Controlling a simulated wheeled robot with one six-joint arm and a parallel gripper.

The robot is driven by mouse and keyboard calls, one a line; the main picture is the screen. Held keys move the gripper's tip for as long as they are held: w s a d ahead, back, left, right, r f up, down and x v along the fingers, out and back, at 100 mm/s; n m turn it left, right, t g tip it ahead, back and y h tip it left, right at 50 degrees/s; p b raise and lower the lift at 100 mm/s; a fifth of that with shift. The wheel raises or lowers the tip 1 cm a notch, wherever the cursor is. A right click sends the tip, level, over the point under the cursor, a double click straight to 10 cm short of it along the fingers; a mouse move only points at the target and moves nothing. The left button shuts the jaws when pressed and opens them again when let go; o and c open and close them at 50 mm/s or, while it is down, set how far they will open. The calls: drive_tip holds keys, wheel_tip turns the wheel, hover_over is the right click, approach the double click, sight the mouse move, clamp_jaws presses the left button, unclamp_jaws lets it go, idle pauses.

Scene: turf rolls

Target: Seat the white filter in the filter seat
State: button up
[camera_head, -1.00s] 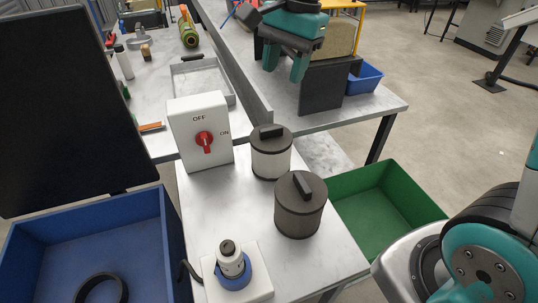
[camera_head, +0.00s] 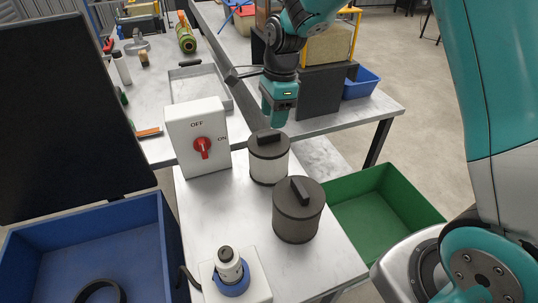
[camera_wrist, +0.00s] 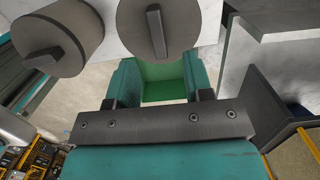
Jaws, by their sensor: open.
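The white filter (camera_head: 268,166) is a pale cylinder with a dark lid and a raised bar handle. It stands upright on the near bench behind a dark grey-brown canister (camera_head: 297,212). In the wrist view the white filter's dark lid (camera_wrist: 178,28) is top centre, just beyond the fingers. The grey-brown canister (camera_wrist: 80,22) is top left there. My gripper (camera_head: 277,118) is just behind and above the white filter, pointing down. In the wrist view my gripper (camera_wrist: 162,75) has its teal fingers apart with nothing between them. I cannot identify an empty filter seat.
A white switch box (camera_head: 198,138) stands left of the filter. A white base with a blue ring (camera_head: 233,286) is at the near edge. A green bin (camera_head: 400,205) is to the right and a blue bin (camera_head: 120,240) to the left. The bench front right is clear.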

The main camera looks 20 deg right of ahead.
sight(269, 133)
drive_tip(key=shift+s+a+f+p, duration=0.1)
drive_tip(key=shift+a+f+p, duration=0.15)
drive_tip(key=shift+f, duration=0.65)
drive_tip(key=shift+w+a+f+p, duration=0.15)
drive_tip(key=shift+f+p, duration=0.15)
drive_tip(key=shift+f, duration=0.6)
drive_tip(key=shift+s+a+f+p, duration=0.15)
drive_tip(key=shift+a+f+p, duration=0.1)
drive_tip(key=shift+f, duration=0.65)
clamp_jaws()
